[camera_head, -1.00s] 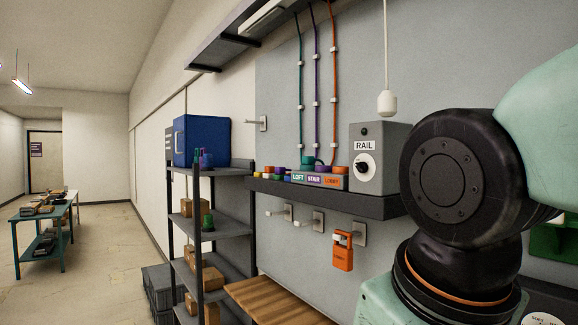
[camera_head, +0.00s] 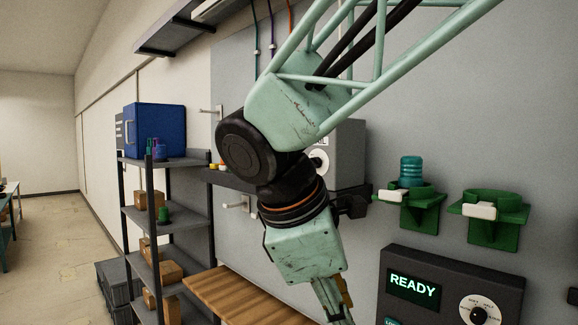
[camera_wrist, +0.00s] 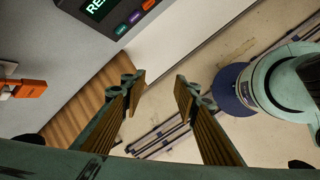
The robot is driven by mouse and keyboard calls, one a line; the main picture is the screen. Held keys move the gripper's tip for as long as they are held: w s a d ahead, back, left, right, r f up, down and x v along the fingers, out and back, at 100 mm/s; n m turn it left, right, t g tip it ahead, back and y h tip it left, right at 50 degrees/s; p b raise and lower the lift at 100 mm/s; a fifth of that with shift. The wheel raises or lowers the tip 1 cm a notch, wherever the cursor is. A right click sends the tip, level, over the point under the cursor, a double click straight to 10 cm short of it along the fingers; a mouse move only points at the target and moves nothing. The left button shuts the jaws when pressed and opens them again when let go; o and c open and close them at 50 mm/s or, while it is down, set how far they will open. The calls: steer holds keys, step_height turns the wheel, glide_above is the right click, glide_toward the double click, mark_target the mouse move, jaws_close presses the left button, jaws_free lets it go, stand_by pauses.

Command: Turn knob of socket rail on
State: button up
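The grey box (camera_head: 350,147) labelled RAIL in the earlier head view stands on the dark wall shelf, partly hidden behind my arm in the head view. Its round white dial with a dark knob (camera_head: 319,161) shows just right of my wrist joint; the knob's exact angle is hard to tell. My gripper points down at the bottom edge of the head view, well below the box, with its tips cut off. In the wrist view my gripper (camera_wrist: 158,86) is open and empty, its two fingers wide apart. The RAIL box is not in the wrist view.
A dark READY panel (camera_head: 450,300) and two green brackets (camera_head: 497,220) are on the wall at right; a teal object (camera_head: 411,171) sits in one bracket. A wooden bench (camera_head: 245,303) lies below the shelf. A shelving rack (camera_head: 140,222) with boxes stands left. An orange object (camera_wrist: 28,88) shows in the wrist view.

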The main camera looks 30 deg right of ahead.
steer(key=w+d+r+n+h+p, duration=0.1)
steer(key=w+r+n+h, duration=0.15)
steer(key=w, duration=0.35)
steer(key=w+d+r+n+h+p, duration=0.1)
steer(key=w+d+r+n, duration=0.15)
steer(key=w+n, duration=0.2)
steer(key=n+t+h+p, duration=0.4)
steer(key=n+h+p, duration=0.35)
steer(key=n, duration=0.45)
glide_toward(315, 163)
steer(key=a, duration=0.6)
steer(key=shift+s+f+m+h+b, duration=0.2)
steer(key=shift+m+h+b, duration=0.1)
steer(key=shift+h+b, duration=0.1)
steer(key=shift+d, duration=0.1)
steer(key=x, duration=1.3)
steer(key=shift+d, duration=0.35)
steer(key=shift+c, duration=0.5)
